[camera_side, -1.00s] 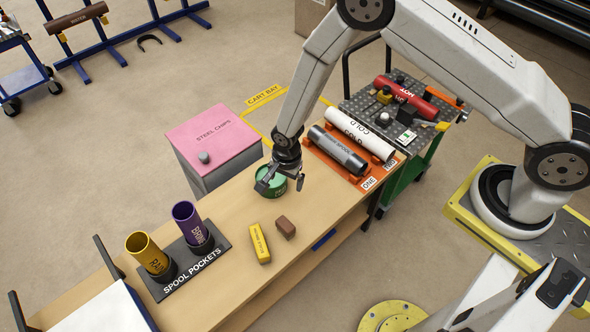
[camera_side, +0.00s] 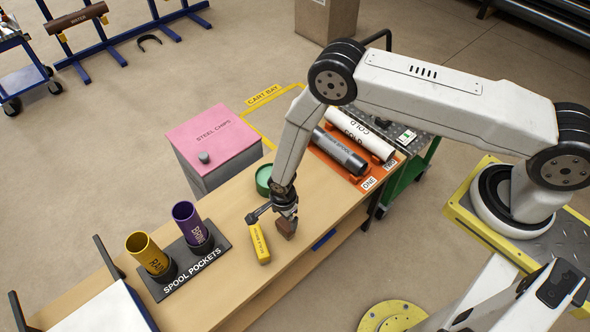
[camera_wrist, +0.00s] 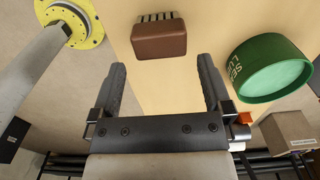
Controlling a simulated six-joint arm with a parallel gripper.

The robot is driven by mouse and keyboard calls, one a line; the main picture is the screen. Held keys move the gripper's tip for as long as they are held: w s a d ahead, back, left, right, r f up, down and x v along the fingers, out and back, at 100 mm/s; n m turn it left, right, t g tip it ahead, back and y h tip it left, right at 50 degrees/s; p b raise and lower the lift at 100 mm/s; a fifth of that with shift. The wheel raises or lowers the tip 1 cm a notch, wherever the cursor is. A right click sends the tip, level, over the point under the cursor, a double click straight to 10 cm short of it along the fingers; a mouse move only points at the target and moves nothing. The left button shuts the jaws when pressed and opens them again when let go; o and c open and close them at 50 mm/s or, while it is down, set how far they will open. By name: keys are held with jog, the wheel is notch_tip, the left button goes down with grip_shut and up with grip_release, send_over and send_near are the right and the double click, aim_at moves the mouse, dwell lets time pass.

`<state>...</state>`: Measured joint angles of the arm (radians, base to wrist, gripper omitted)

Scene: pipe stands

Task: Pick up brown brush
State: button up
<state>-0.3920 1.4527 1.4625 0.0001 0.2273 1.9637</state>
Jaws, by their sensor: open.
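The brown brush (camera_side: 287,230) lies on the wooden bench, partly hidden by my gripper (camera_side: 272,214) in the side view. In the wrist view the brush (camera_wrist: 158,42) shows as a brown block with a row of bristles along its far side. It sits just beyond my fingertips (camera_wrist: 161,64), roughly centred between the two fingers. The fingers are spread apart with nothing between them. My gripper is low over the bench; I cannot tell its exact height above the brush.
A yellow block (camera_side: 259,244) lies close left of the brush. A green tin (camera_side: 263,179) stands behind and also shows in the wrist view (camera_wrist: 270,70). The spool pockets stand (camera_side: 190,264) with yellow and purple tubes is to the left. Bench space (camera_side: 225,285) in front is clear.

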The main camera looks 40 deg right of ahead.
aim_at(285, 224)
jog(key=shift+f, duration=0.9)
jog(key=shift+f, duration=0.1)
jog(key=shift+d+f, duration=0.1)
jog(key=shift+f, duration=2.35)
jog(key=c, duration=1)
jog(key=shift+r, duration=0.2)
